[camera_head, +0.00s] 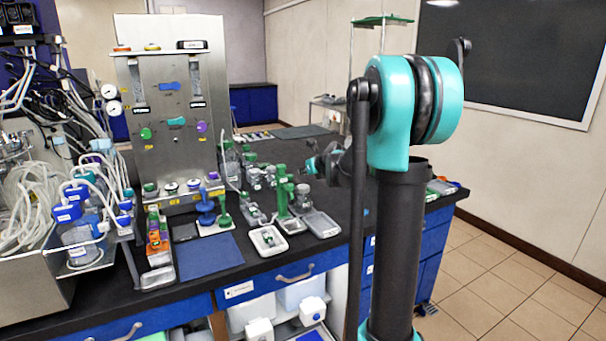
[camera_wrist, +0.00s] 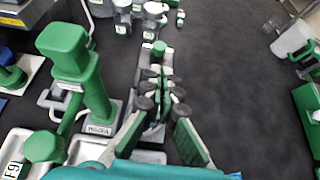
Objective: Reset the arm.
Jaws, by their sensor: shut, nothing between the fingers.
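My arm stands in front of the bench in the head view, with its teal joint high and a dark link hanging down. In the head view my gripper is small and partly hidden behind my arm, over the right part of the bench (camera_head: 330,205).
A steel panel (camera_head: 170,90) with gauges and knobs stands at the bench's back left. Bottles with tubing (camera_head: 80,230) crowd the left. Grey trays (camera_head: 321,225) lie near the front edge. A green-lidded container (camera_wrist: 310,115) is at right in the wrist view. Floor (camera_head: 500,270) is clear at right.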

